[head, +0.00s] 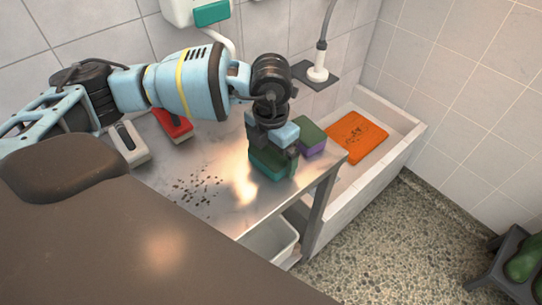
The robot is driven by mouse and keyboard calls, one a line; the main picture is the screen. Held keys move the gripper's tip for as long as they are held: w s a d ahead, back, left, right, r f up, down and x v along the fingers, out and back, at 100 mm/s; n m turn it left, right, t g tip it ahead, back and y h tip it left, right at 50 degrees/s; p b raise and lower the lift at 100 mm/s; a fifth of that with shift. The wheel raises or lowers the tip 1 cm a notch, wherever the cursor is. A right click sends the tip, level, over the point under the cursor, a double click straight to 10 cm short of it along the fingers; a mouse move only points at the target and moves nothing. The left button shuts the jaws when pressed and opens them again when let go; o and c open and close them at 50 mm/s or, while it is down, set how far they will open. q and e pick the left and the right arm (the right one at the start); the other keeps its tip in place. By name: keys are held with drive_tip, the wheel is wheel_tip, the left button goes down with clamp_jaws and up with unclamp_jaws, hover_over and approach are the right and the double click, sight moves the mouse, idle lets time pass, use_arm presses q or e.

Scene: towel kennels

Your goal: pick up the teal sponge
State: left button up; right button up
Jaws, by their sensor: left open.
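The teal sponge (266,168) lies on the metal table (222,215) near its right end. My left gripper (274,152) is right above the sponge, pointing down, with its fingers at the sponge's top and sides. The jaws are open, and they hide part of the sponge. I cannot tell whether the fingers touch it. My right gripper is not in view.
A purple sponge with a green top (312,139) stands close to the right of my left gripper. A red brush (173,124) and a grey-white brush (128,146) lie further left. Dark crumbs lie on the table. An orange towel (357,137) lies in the white trough (345,205).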

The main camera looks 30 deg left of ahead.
sight(274, 155)
use_arm(q)
drive_tip(key=c, duration=0.8)
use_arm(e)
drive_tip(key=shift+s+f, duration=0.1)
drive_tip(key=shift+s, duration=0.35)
use_arm(q)
drive_tip(key=shift+r, duration=0.5)
drive_tip(key=shift+s+d+r, duration=0.1)
drive_tip(key=shift+d+r, duration=0.2)
drive_tip(key=shift+r, duration=0.35)
drive_tip(key=shift+s+d+r, duration=0.1)
drive_tip(key=shift+d+r, duration=0.15)
drive_tip(key=shift+r, duration=0.35)
drive_tip(key=s+d, duration=0.3)
drive_tip(key=d, duration=0.3)
drive_tip(key=s+d+r+b, duration=0.1)
drive_tip(key=s+d, duration=0.2)
drive_tip(key=d, duration=0.4)
drive_tip(key=shift+d+r, duration=0.25)
drive_tip(key=shift+d, duration=0.05)
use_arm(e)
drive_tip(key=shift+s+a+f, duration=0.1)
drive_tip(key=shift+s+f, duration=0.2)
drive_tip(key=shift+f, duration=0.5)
